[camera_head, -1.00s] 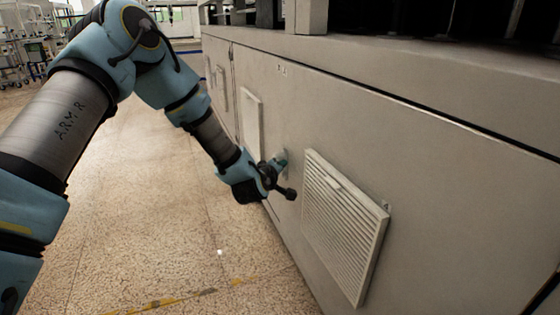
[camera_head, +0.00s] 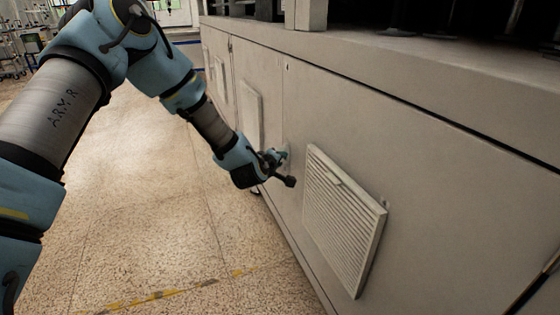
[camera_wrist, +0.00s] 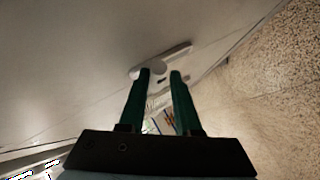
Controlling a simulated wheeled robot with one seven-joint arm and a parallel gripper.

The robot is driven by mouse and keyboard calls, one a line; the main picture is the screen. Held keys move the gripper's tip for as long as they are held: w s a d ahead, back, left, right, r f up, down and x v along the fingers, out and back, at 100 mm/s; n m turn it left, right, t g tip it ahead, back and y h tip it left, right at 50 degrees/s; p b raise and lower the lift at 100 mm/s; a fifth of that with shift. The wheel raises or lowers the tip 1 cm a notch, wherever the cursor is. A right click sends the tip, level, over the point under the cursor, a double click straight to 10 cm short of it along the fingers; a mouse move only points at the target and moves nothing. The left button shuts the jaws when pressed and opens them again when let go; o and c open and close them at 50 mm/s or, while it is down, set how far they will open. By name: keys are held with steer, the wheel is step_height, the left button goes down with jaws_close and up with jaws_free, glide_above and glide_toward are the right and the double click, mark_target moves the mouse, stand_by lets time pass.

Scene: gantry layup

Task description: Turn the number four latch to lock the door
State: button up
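The door is part of the long beige cabinet front (camera_head: 440,165). A small pale latch shows at the door face (camera_head: 285,148), partly hidden by my gripper. In the wrist view a pale, flat, elongated latch handle (camera_wrist: 176,52) lies slanted on the cabinet face, just beyond my fingertips. My gripper (camera_head: 279,156) is close to the cabinet, left of the vent panel. In the wrist view its two green fingers (camera_wrist: 160,73) stand apart with a gap between them. I cannot tell whether they touch the handle. No latch number is readable.
A louvred vent panel (camera_head: 343,220) sticks out from the cabinet right of my gripper. Another panel (camera_head: 251,115) is farther left. The speckled floor (camera_head: 150,235) beside the cabinet is clear, with a yellow-black line (camera_head: 170,293) across it.

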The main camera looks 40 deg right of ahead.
steer(key=p+v, duration=0.1)
steer(key=v, duration=0.9)
steer(key=shift+s+a, duration=0.2)
steer(key=shift+a, duration=0.1)
steer(key=shift+r, duration=0.15)
